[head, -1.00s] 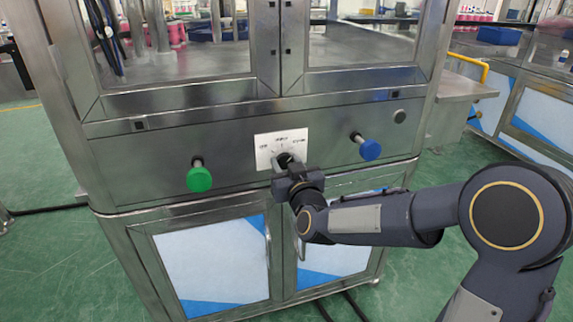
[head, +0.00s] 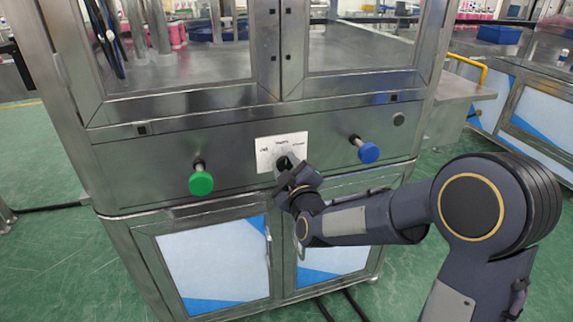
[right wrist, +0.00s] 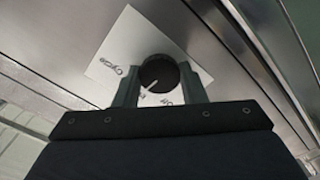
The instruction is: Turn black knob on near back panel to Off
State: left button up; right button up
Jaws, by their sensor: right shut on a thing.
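The black knob (right wrist: 160,74) sits on a white label plate (head: 268,153) in the middle of the steel panel (head: 125,172). In the right wrist view the knob shows a light pointer mark toward its lower left, and the plate (right wrist: 118,50) carries lettering only partly readable. My right gripper (right wrist: 160,90) has a finger on each side of the knob and is shut on it. In the head view the right gripper (head: 287,168) is at the plate and hides most of the knob. The left gripper is not in view.
A green button (head: 201,182) sticks out left of the plate and a blue button (head: 368,152) to its right. A small round fitting (head: 398,118) is at the upper right. Cabinet doors (head: 213,265) are below, glass windows above.

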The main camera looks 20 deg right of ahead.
jog(key=n+p, duration=0.2)
jog(key=n, duration=0.4)
jog(key=shift+a, duration=0.1)
jog(key=shift+n+p, duration=0.65)
jog(key=shift+n, duration=1.85)
jog(key=shift+f, duration=0.1)
jog(key=o, duration=1)
jog(key=s, duration=0.8)
jog(key=shift+d+p, duration=0.2)
jog(key=shift+p, duration=0.25)
